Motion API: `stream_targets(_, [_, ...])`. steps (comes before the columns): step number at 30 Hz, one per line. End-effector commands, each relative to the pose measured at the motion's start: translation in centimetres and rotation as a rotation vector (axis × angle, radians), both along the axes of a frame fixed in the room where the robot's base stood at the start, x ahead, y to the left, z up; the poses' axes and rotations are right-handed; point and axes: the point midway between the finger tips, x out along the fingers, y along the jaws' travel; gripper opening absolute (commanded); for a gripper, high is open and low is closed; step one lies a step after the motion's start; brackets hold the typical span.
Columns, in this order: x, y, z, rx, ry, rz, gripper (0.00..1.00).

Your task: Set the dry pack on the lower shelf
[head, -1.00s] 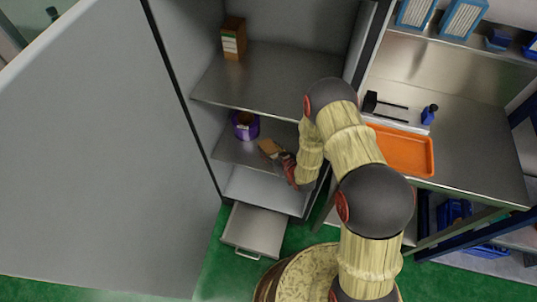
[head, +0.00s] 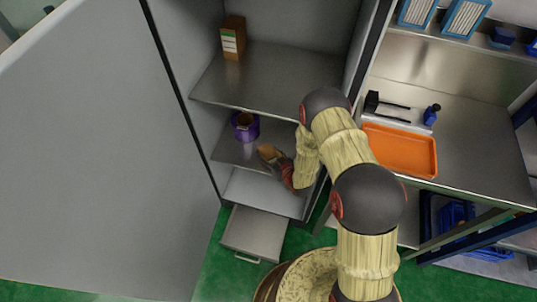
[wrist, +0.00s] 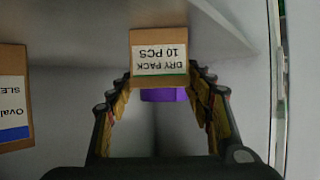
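The dry pack (wrist: 158,50) is a small brown carton, its white label upside down in the wrist view. My gripper (wrist: 160,76) has a finger on each side of it and appears closed on it. In the head view the pack (head: 268,153) is at the end of my gripper (head: 277,162), inside the cabinet over the lower shelf (head: 228,150). I cannot tell whether its underside touches the shelf.
A purple roll (head: 245,127) stands on the lower shelf, left of the pack. A taller brown carton (head: 233,38) stands on the upper shelf (head: 270,80). A carton labelled "Oval" (wrist: 12,100) is at the wrist view's left. An orange tray (head: 400,150) lies on the bench at right.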

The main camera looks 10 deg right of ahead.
Motion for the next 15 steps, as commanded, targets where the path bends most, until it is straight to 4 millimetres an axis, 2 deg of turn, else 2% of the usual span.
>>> stream_targets(5, [0.0,0.0,0.02,0.0,0.0,0.0,0.63])
stream_targets(15, [-0.01,0.01,0.21,0.0,0.0,0.0,0.63])
